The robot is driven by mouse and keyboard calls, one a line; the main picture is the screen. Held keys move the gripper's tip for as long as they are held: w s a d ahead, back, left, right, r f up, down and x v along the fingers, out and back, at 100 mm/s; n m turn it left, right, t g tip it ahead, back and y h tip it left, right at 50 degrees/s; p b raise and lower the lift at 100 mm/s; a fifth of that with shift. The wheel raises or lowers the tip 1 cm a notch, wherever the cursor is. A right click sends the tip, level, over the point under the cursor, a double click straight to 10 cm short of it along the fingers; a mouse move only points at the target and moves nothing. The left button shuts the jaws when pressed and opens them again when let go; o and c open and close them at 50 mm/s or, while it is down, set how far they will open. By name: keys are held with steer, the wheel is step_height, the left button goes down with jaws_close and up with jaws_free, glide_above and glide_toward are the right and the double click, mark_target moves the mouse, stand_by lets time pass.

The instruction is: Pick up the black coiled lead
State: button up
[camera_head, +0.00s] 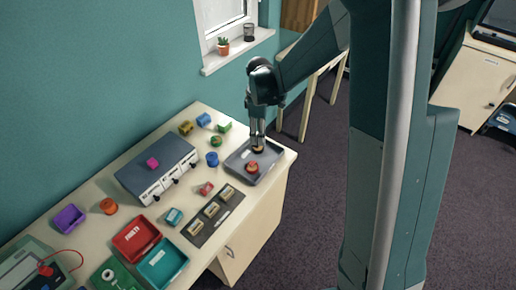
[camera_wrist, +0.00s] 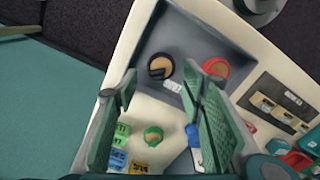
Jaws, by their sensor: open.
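The black coiled lead (camera_wrist: 160,66) is a dark ring with a tan centre and lies in a grey tray (camera_wrist: 143,50) beside a red coil (camera_wrist: 216,67). In the head view the black lead (camera_head: 258,149) is partly hidden under my gripper (camera_head: 257,141), and the red coil (camera_head: 252,168) lies in front of it. In the wrist view my gripper (camera_wrist: 161,84) is open with nothing between its fingers. The lead shows just beyond the gap between the fingertips. I cannot tell whether the fingers touch it.
The grey tray (camera_head: 238,167) stands at the table's right end. A dark panel (camera_head: 214,216) and a grey box with drawers (camera_head: 155,168) are to its left. Green, blue and yellow small pieces lie behind. Red (camera_head: 136,238) and teal (camera_head: 162,264) bins are at the front.

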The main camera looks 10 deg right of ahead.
mark_target(258, 148)
steer(key=shift+f, duration=1.15)
steer(key=shift+s+f, duration=0.1)
steer(key=shift+f, duration=2.5)
steer(key=c, duration=0.7)
